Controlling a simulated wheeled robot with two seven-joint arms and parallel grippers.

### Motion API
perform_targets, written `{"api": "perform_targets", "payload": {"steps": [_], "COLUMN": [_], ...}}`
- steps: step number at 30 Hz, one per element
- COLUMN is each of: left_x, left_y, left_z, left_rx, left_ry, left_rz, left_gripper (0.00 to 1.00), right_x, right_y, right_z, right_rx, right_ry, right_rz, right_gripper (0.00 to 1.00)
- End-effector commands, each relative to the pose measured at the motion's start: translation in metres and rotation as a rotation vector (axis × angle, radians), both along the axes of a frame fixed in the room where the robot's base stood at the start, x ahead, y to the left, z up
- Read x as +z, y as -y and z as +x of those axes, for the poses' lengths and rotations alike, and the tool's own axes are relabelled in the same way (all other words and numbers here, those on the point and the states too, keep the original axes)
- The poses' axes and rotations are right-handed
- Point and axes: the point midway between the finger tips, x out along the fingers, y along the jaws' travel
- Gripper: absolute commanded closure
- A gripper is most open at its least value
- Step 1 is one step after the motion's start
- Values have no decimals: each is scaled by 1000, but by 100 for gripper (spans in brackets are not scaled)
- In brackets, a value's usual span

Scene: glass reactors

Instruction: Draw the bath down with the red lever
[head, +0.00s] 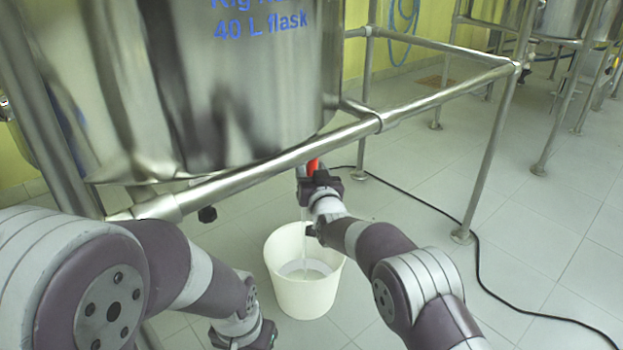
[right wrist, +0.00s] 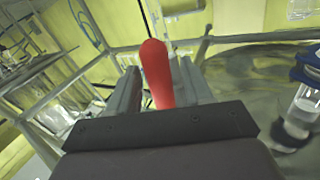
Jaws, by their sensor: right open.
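The large steel bath (head: 240,110), with blue lettering ending in "40 L flask", fills the upper left of the head view. The red lever (head: 312,166) shows below its frame, partly hidden by my right gripper (head: 316,183). In the right wrist view the red lever (right wrist: 157,75) stands between the two spread fingers of my right gripper (right wrist: 157,90); I cannot tell whether either finger touches it. A thin stream of liquid (head: 304,245) falls into the white bucket (head: 305,295), which has liquid in it. My left gripper (head: 243,336) is low in the head view, its fingers unclear.
A steel tube frame (head: 430,100) runs around the bath, with a leg (head: 485,150) to the right. A black cable (head: 475,260) lies on the tiled floor. More steel vessels on frames stand at the back right. The floor (head: 550,230) at right is mostly clear.

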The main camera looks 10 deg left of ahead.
Motion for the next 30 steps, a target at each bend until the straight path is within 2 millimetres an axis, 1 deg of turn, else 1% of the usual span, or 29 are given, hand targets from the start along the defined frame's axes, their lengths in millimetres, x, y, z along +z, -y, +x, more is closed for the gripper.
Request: {"api": "perform_targets", "payload": {"steps": [3, 9, 10, 11, 12, 14, 19, 23, 26, 30], "left_x": [-2, -2, -2, -2, -2, -2, -1, 5, 13, 30], "left_y": [0, 0, 0, 0, 0, 0, 0, 0, 0, 0], "left_z": [0, 0, 0, 0, 0, 0, 0, 0, 0, 0], "left_rx": [0, 0, 0, 0, 0, 0, 0, 0, 0, 0], "left_ry": [0, 0, 0, 0, 0, 0, 0, 0, 0, 0], "left_rz": [0, 0, 0, 0, 0, 0, 0, 0, 0, 0], "left_gripper": [100, 100, 100, 100, 100, 100, 100, 100, 100, 100], "right_x": [0, 1, 1, 0, 0, 0, 1, 3, 5, 9], "right_y": [-2, -2, -2, -2, -2, -2, -2, -3, -5, -10], "right_z": [4, 4, 4, 4, 4, 4, 3, 2, -1, -6], "right_rx": [0, 0, 0, 0, 0, 0, 0, 1, 1, 2], "right_ry": [0, 0, 0, -1, 0, -1, -3, -19, -49, -114], "right_rz": [0, 0, 0, 0, 0, 0, 1, 14, 36, 87], "right_gripper": [50, 50, 57, 67, 80, 99, 100, 100, 100, 100]}}
